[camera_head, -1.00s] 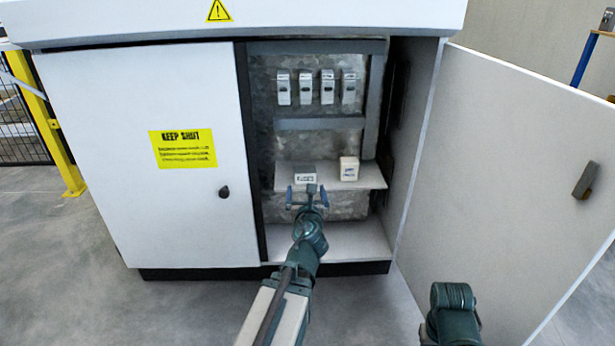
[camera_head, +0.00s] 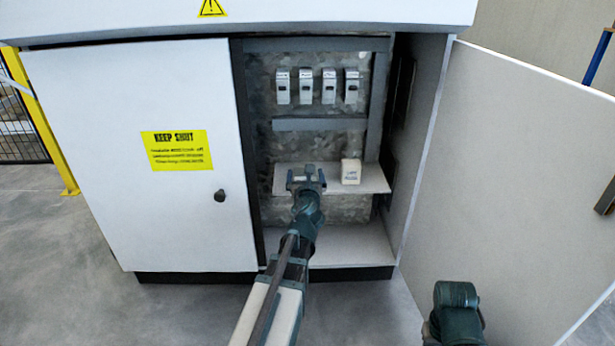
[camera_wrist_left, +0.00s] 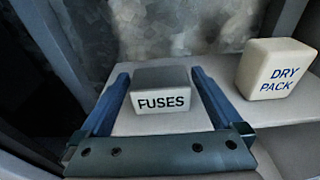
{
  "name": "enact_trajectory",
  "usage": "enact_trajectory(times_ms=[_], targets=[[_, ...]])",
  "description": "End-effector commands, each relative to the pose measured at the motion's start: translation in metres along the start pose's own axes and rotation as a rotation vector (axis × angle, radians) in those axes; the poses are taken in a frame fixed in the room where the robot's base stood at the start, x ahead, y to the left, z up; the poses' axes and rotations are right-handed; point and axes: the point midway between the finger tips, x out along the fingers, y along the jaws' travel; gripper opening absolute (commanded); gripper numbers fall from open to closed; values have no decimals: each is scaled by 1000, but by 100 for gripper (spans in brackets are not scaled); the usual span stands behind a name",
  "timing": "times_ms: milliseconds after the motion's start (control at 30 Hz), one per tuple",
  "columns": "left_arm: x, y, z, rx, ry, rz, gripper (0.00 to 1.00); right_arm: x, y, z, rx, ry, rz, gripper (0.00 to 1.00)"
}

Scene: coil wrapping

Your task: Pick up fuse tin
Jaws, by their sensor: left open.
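The fuse tin (camera_wrist_left: 163,102), a small box with a grey top and a white front reading "FUSES", sits on the cabinet's shelf. My left gripper (camera_head: 306,174) is at the shelf and hides most of the tin in the head view. In the left wrist view the open blue fingers of my left gripper (camera_wrist_left: 160,78) reach along both sides of the tin, with a gap on each side. No finger visibly touches it. Part of my right arm shows at the lower right of the head view, but its gripper is out of view.
A cream "DRY PACK" box (camera_head: 350,171) stands on the shelf (camera_head: 374,183) right of the tin; it also shows in the left wrist view (camera_wrist_left: 276,70). Several fuse units (camera_head: 328,86) hang above. The closed left door (camera_head: 120,230) and the open right door (camera_head: 500,180) flank the opening.

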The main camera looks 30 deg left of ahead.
Motion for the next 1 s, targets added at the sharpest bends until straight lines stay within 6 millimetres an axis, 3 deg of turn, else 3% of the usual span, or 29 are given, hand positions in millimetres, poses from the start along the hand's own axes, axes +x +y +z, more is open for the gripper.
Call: enact_trajectory(times_ms=[100,333,767,1000], targets=[[14,1,-2,-1,1,0,100,4,0,0,0,0,0,0],[13,1,-1,0,1,0,100,3,0,0,0,0,0,0],[13,1,-1,0,1,0,23,3,0,0,0,0,0,0],[13,1,0,0,0,-1,23,2,0,0,0,0,0,0]])
